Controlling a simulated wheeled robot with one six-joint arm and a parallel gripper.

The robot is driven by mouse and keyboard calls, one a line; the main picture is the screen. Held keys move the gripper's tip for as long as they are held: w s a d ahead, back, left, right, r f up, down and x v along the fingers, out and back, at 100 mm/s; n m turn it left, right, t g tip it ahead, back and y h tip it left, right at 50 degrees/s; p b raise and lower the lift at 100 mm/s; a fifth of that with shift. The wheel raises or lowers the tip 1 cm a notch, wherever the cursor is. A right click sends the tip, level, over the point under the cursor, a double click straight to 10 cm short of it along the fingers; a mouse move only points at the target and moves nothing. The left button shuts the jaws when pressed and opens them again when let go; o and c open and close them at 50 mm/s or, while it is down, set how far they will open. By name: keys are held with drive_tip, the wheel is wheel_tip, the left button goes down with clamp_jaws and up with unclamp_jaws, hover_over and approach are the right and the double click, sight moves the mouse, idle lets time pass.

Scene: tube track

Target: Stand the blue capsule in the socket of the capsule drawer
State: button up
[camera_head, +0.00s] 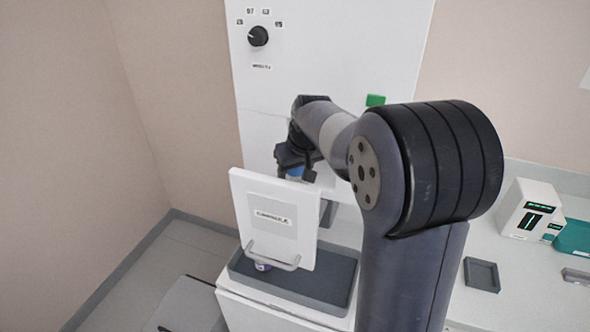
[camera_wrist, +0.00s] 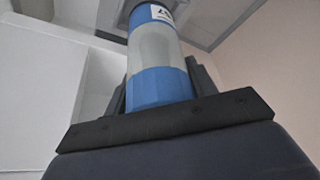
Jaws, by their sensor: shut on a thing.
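The blue capsule (camera_wrist: 155,60) has blue bands, a pale middle and a white label near its far end. My gripper (camera_wrist: 158,88) is shut on it in the wrist view. In the head view my gripper (camera_head: 296,162) is behind the top edge of the drawer front, and a little blue of the capsule (camera_head: 295,172) shows there. The capsule drawer (camera_head: 272,215) has a white front with a label and a grey bar handle, and it stands out from the white cabinet. Its inside and the socket are hidden behind the front, so I cannot tell whether the capsule touches the socket.
A grey tray (camera_head: 315,305) lies below the drawer, with a small purple-white object (camera_head: 263,266) partly hidden by the handle. A black dial (camera_head: 258,36) and a green block (camera_head: 375,100) are on the cabinet. A white device (camera_head: 530,210) and a small dark tray (camera_head: 482,275) stand right.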

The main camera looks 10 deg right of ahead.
drive_tip(key=shift+f, duration=0.2)
idle(0.5)
drive_tip(key=shift+f+b, duration=0.55)
drive_tip(key=shift+f, duration=0.15)
drive_tip(key=shift+f+b, duration=0.7)
drive_tip(key=shift+f, duration=0.1)
drive_tip(key=shift+f, duration=0.1)
drive_tip(key=o, duration=1.2)
drive_tip(key=shift+c, duration=0.2)
